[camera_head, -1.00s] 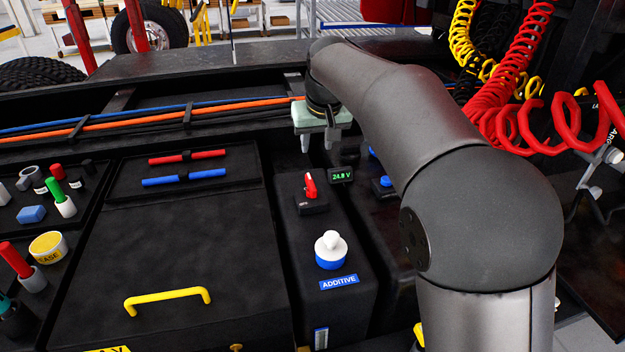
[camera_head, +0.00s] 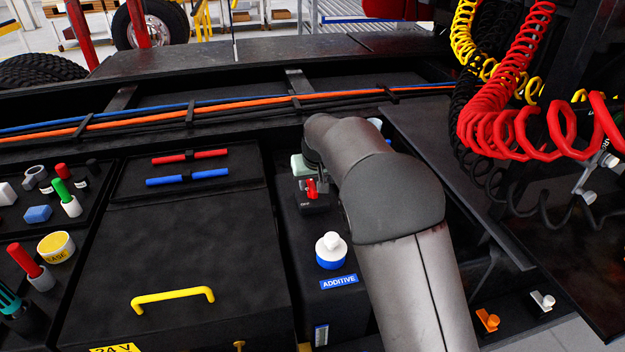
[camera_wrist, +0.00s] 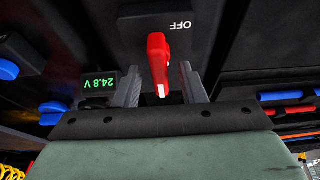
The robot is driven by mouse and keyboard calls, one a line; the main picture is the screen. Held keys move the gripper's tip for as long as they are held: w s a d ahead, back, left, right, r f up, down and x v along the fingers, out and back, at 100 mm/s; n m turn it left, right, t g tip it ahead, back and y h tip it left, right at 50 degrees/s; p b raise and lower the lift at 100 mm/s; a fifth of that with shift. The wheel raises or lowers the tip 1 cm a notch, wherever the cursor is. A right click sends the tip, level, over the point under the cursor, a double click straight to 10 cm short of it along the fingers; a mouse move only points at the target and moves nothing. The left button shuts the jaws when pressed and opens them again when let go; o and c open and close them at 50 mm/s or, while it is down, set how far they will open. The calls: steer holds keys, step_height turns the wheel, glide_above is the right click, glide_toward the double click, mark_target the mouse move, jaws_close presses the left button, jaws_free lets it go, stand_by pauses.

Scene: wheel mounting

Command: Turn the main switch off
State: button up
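The main switch has a red handle (camera_head: 311,188) on a small black base, on the dark box behind the white additive cap. In the wrist view the red handle (camera_wrist: 158,58) lies between the two fingers of my gripper (camera_wrist: 160,72), with a small gap on each side. The fingers are apart. An upside-down OFF label (camera_wrist: 180,25) shows beside the handle's upper end. In the head view only part of my gripper's pale green body (camera_head: 302,165) shows, just behind the switch, and its fingers are hidden.
A 24.8 V display (camera_wrist: 99,87) sits beside the left finger. The white and blue additive cap (camera_head: 331,251) stands in front of the switch. Blue and orange cables (camera_head: 230,102) run behind. Red coiled hoses (camera_head: 530,130) hang at the right.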

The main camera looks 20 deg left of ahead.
jaws_close()
